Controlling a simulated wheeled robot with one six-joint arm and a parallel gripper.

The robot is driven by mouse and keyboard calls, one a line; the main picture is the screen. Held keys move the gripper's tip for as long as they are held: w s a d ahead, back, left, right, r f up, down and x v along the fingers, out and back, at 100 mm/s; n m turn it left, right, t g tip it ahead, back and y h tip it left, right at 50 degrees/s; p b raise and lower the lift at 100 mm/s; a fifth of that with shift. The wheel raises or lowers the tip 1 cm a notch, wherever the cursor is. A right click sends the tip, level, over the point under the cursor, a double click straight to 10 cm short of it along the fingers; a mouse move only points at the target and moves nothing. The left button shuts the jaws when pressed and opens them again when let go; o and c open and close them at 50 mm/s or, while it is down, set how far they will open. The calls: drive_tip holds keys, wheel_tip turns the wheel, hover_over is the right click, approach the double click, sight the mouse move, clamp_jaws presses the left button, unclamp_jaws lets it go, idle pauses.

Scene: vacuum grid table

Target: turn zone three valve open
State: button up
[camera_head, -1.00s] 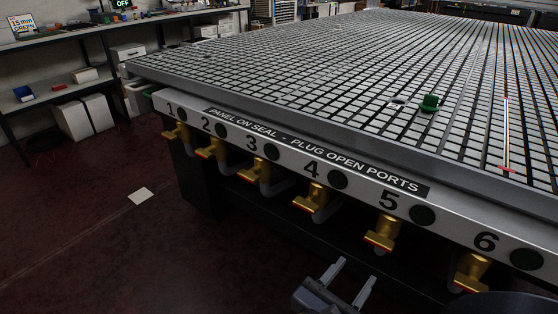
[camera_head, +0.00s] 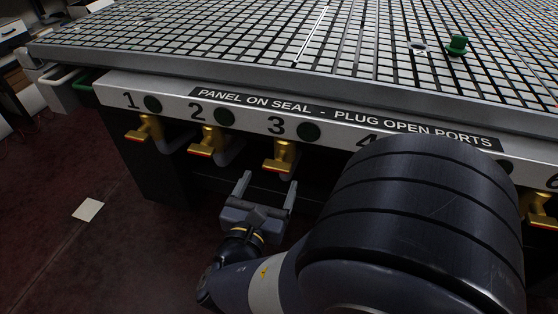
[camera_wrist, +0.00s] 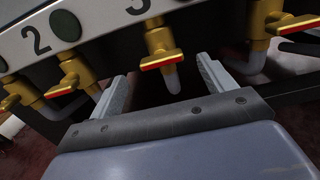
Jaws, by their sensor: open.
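The zone three valve (camera_head: 280,157) is a brass body with a red-edged handle, below the number 3 on the table's front panel. It also shows in the wrist view (camera_wrist: 160,43), where its handle lies crosswise to the grey pipe hanging below. My gripper (camera_head: 267,182) is open and empty, just below and in front of this valve. In the wrist view my gripper (camera_wrist: 161,74) has one finger on each side of the valve's line. The handle appears between and slightly beyond the fingertips; I cannot tell any contact.
The zone two valve (camera_head: 208,140) and zone one valve (camera_head: 145,128) are to the left. The zone four valve (camera_wrist: 268,22) is close on the right in the wrist view. The grid table (camera_head: 180,72) overhangs above. A green plug (camera_head: 457,45) stands on it. Dark floor is open at left.

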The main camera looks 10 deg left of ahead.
sight(275, 170)
drive_tip(key=shift+w+d+b, duration=0.15)
drive_tip(key=shift+w+b, duration=0.25)
drive_tip(key=shift+w, duration=1.2)
drive_tip(key=shift+w+d+b, duration=0.15)
drive_tip(key=shift+w+b, duration=0.2)
drive_tip(key=shift+w, duration=1.2)
drive_tip(key=c, duration=1)
